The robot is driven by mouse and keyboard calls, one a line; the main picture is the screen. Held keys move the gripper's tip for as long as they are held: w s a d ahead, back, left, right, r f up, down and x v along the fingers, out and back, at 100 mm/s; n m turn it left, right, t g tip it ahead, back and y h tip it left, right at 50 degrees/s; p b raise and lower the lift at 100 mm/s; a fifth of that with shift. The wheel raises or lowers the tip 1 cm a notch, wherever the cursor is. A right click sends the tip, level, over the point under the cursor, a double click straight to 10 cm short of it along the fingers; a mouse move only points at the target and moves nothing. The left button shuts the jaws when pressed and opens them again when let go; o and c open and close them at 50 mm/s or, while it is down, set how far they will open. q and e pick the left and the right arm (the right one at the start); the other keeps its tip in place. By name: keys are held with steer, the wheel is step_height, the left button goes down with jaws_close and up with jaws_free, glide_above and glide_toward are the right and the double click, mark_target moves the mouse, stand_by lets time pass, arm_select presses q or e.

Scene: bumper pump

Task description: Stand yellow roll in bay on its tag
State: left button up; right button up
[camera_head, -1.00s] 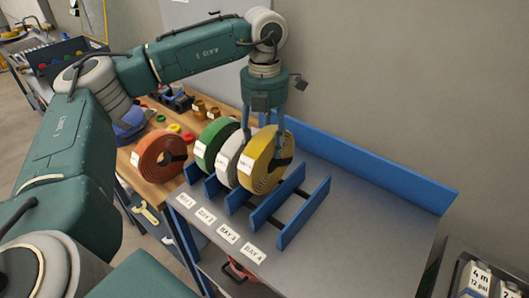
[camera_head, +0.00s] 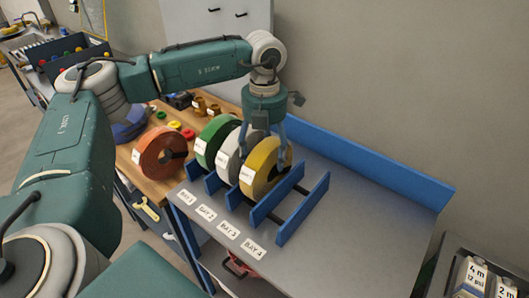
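The yellow roll (camera_head: 266,168) stands upright on its rim in the rack, between two blue dividers, in what looks like bay 3. A white tag is on its left part. My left gripper (camera_head: 265,139) points down from above, with its fingers on either side of the roll's upper part. It appears shut on the roll; the far finger is partly hidden. The roll's bottom is hidden behind a divider (camera_head: 276,196), so I cannot tell whether it touches the floor of the bay. My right gripper is not in view.
A white roll (camera_head: 229,160) and a green roll (camera_head: 208,138) stand in the bays to the left. The bay at the right end, by the BAY 4 label (camera_head: 253,249), is empty. An orange roll (camera_head: 158,155) stands on the wooden bench. The grey tabletop (camera_head: 365,230) is clear at right.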

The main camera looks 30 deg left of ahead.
arm_select(q)
steer(key=shift+r, duration=0.15)
steer(key=shift+w+r, duration=0.1)
steer(key=shift+r, duration=0.25)
step_height(320, 180, up, 11)
steer(key=b, duration=0.2)
steer(key=shift+r+b, duration=0.1)
steer(key=shift+b, duration=0.2)
